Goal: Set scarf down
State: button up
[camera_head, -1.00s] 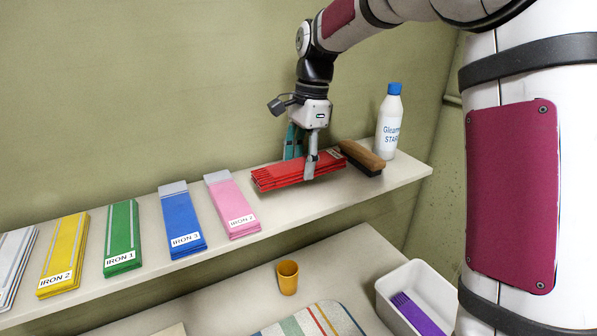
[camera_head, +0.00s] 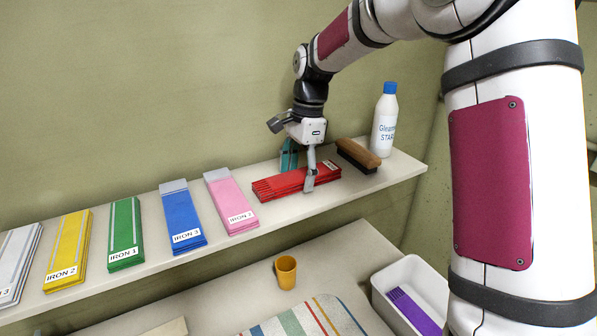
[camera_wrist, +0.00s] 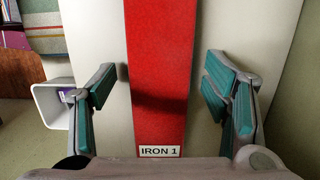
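The red folded scarf (camera_head: 285,187), labelled IRON 1 in the wrist view (camera_wrist: 158,70), lies flat on the cream shelf (camera_head: 345,190). It lies between the pink scarf and the brush. My gripper (camera_head: 300,172) is over the scarf, with one finger at its front side and the teal-padded finger behind it. In the wrist view my gripper (camera_wrist: 162,88) is open, with a visible gap between each finger and the scarf's sides.
Pink (camera_head: 232,203), blue (camera_head: 182,218), green (camera_head: 124,235), yellow (camera_head: 69,252) and white (camera_head: 18,262) folded scarves line the shelf leftward. A brush (camera_head: 357,155) and bottle (camera_head: 384,122) stand right. Below are an orange cup (camera_head: 286,272), striped mat (camera_head: 308,321) and white bin (camera_head: 431,283) holding purple cloth.

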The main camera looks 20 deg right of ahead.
aim_at(305, 172)
notch_tip(305, 172, up, 12)
jog(key=d+b, duration=0.2)
jog(key=b, duration=0.1)
jog(key=s+a+r+n+t+h, duration=0.1)
jog(key=s+a+r+n, duration=0.1)
jog(key=s+n, duration=0.35)
jog(key=s+f+n+t, duration=0.2)
jog(key=s+n, duration=0.3)
jog(key=s, duration=0.5)
jog(key=s+f+n+t, duration=0.3)
jog(key=s+f+n, duration=0.2)
jog(key=s, duration=0.6)
jog(key=shift+s+d+h, duration=0.15)
jog(key=shift+s+h, duration=0.15)
jog(key=shift+h, duration=0.1)
